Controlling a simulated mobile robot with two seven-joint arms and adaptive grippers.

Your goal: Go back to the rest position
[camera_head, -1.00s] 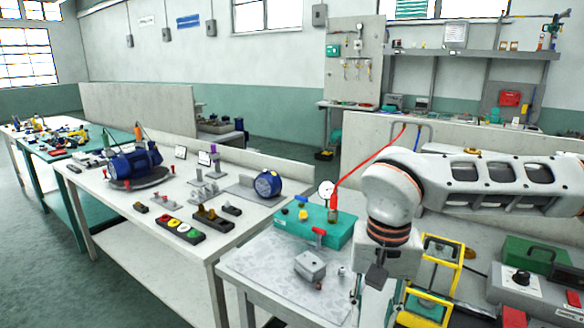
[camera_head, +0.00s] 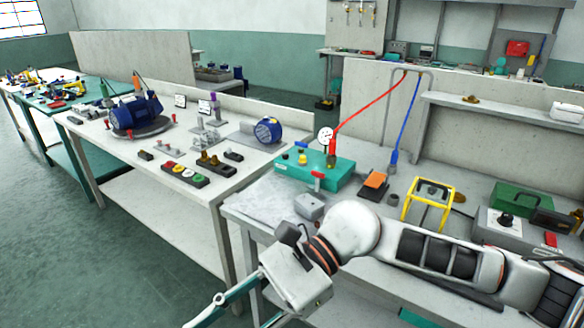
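My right arm comes in from the right and lies low across the near bench. Its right gripper (camera_head: 240,318) hangs in front of the bench's near edge, pointing down and to the left. Its two fingers are spread apart with nothing seen between them. The fingertips run to the bottom edge of the picture. My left gripper is not in view.
A long bench with a blue motor (camera_head: 135,112) stands left. Floor (camera_head: 110,265) is clear at lower left.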

